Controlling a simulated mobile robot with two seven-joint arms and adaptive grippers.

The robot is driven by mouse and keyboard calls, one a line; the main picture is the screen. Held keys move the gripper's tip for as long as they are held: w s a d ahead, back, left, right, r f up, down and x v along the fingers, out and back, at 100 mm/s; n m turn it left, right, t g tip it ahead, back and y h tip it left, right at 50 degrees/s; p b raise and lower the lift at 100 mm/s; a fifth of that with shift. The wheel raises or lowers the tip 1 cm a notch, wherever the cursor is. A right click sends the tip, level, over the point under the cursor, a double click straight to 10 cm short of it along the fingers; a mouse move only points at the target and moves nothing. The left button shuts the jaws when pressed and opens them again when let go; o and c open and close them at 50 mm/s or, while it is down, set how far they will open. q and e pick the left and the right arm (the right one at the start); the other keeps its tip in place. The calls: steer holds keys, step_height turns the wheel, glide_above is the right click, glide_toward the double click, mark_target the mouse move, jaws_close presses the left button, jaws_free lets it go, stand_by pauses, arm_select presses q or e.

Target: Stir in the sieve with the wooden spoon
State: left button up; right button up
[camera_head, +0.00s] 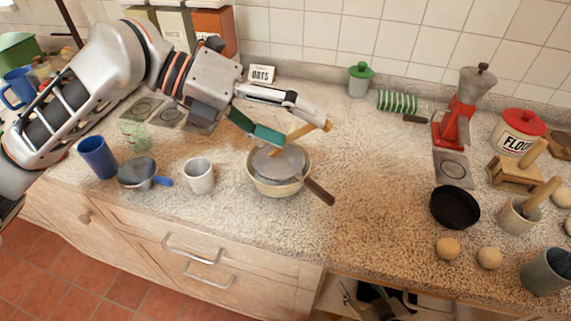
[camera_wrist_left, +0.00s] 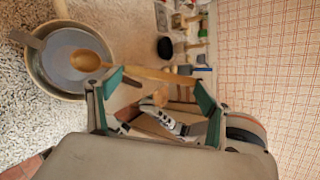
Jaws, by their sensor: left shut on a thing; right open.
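The sieve (camera_head: 284,163) has a grey basket and a brown handle pointing to the front right. It rests in a cream bowl (camera_head: 272,188) on the counter. My left gripper (camera_head: 256,129) is above the bowl's back edge, shut on the wooden spoon (camera_head: 305,131) by its handle. In the left wrist view, the spoon's round head (camera_wrist_left: 86,61) overlaps the sieve (camera_wrist_left: 62,58); whether it touches the mesh is unclear.
A white mug (camera_head: 199,175), a blue-handled pan (camera_head: 138,174) and a blue cup (camera_head: 97,158) stand left of the bowl. A black pan (camera_head: 455,206), dough balls (camera_head: 447,248) and a red grinder (camera_head: 461,112) are at the right.

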arm_select(q)
step_height(320, 180, up, 5)
steer(key=p, duration=0.3)
steer(key=shift+f, duration=0.1)
stand_by(0.4)
